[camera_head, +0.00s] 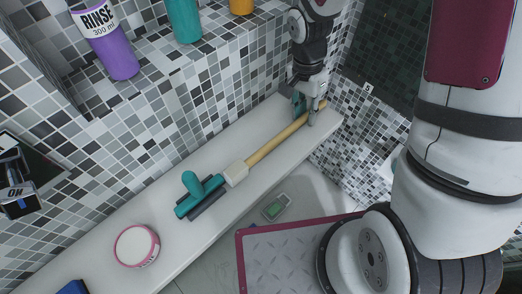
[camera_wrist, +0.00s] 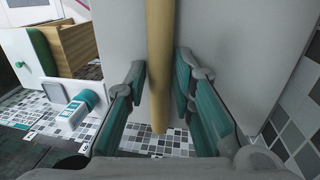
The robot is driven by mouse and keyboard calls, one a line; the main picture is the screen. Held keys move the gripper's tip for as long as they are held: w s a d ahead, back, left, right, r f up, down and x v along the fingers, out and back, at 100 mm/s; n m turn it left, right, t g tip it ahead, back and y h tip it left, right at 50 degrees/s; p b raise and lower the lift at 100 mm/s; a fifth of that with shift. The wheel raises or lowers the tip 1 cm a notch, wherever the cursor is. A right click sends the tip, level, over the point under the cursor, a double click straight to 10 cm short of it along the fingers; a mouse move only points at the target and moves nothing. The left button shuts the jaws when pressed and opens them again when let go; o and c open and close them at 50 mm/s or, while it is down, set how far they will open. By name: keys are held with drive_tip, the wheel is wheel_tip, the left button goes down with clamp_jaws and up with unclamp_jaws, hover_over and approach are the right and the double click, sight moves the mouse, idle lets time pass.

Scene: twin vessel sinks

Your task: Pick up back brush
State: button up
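The back brush (camera_head: 275,142) lies on a white ledge (camera_head: 165,188). My gripper (camera_head: 306,112) is over the far right end of the handle. In the wrist view, the handle (camera_wrist: 160,50) runs between the two teal-padded fingers of my gripper (camera_wrist: 160,72). A gap shows left of the handle; the right finger is very near it, and I cannot tell whether they touch. The gripper is open.
A round white tub with a pink rim (camera_head: 136,246) and a blue item (camera_head: 73,287) stand farther left on the ledge. Purple (camera_head: 104,42) and teal (camera_head: 184,20) bottles stand on a tiled shelf above. A small green item (camera_head: 277,207) lies on the floor.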

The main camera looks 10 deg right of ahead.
clamp_jaws()
